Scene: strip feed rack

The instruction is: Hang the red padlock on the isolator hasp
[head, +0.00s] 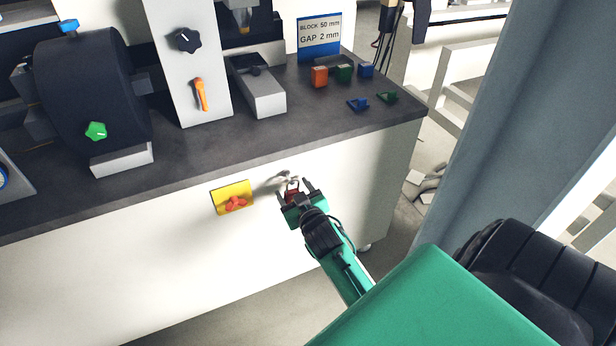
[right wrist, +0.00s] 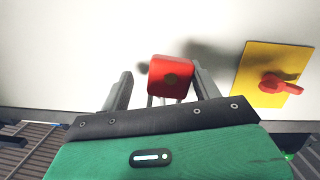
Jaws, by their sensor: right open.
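The red padlock (head: 292,194) is at the white front of the bench, right of the yellow isolator plate (head: 219,201) with its red handle (head: 236,204). My right gripper (head: 298,188) is open, its fingers either side of the padlock. In the right wrist view the padlock (right wrist: 172,78) lies between the fingertips (right wrist: 160,75), nearer the right-hand finger, with a gap to the left-hand one. Pale shackle legs show below its body there. A small grey fitting (head: 289,180) shows just beyond the padlock; whether they touch is unclear. My left gripper is not in view.
The dark worktop (head: 185,158) overhangs above. It carries a machine with a black drum (head: 85,95), small coloured blocks (head: 319,76) and a sign (head: 320,38). A grey-blue column (head: 500,140) stands at the right. The white front around the isolator is clear.

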